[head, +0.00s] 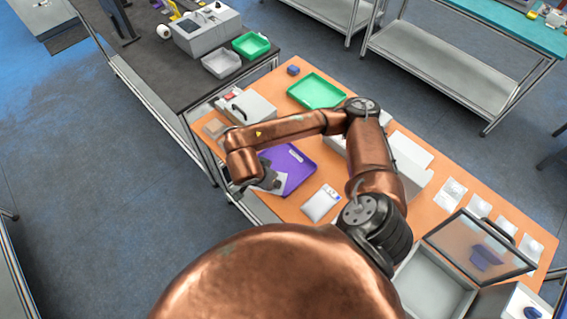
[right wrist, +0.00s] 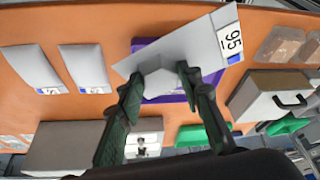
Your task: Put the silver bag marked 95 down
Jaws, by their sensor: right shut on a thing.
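The silver bag marked 95 (right wrist: 185,48) is in my right gripper (right wrist: 158,76), pinched between the two green-padded fingers. Its white label with "95" faces the camera at the bag's right end in the right wrist view. In the head view my right gripper (head: 263,188) holds the bag (head: 270,180) at the left front edge of the purple tray (head: 296,175). The purple tray (right wrist: 146,44) shows behind the bag in the right wrist view. I cannot tell whether the bag touches the tray. My left gripper is not in view.
Another silver bag (head: 321,203) lies on the orange table (head: 420,206) right of the tray. A green tray (head: 317,91) and a white box with a dark handle (head: 250,108) are farther back. An open case with a clear lid (head: 480,243) stands at the right.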

